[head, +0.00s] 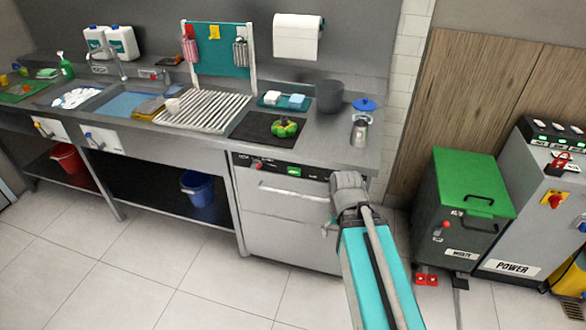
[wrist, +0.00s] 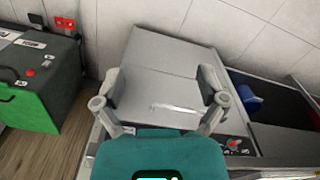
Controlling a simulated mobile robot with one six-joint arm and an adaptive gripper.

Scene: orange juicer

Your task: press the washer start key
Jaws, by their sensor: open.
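The washer (head: 285,215) is a steel front-loader under the counter, with a bar handle across its door. Its dark control panel (head: 272,167) has a red round knob or button (head: 258,165) at the left and a green lit patch (head: 294,171); its lettering is too small to read. I cannot tell which mark is the start key. My gripper (wrist: 160,85) is open and empty, with the washer door showing beyond its fingers. In the head view my arm stands before the washer's right side. In the wrist view part of the panel (wrist: 236,145) shows at lower right.
A green-lidded waste bin (head: 470,190) and a power cabinet (head: 545,200) stand to the right. A blue bucket (head: 197,188) sits on the lower shelf. The floor in front is clear.

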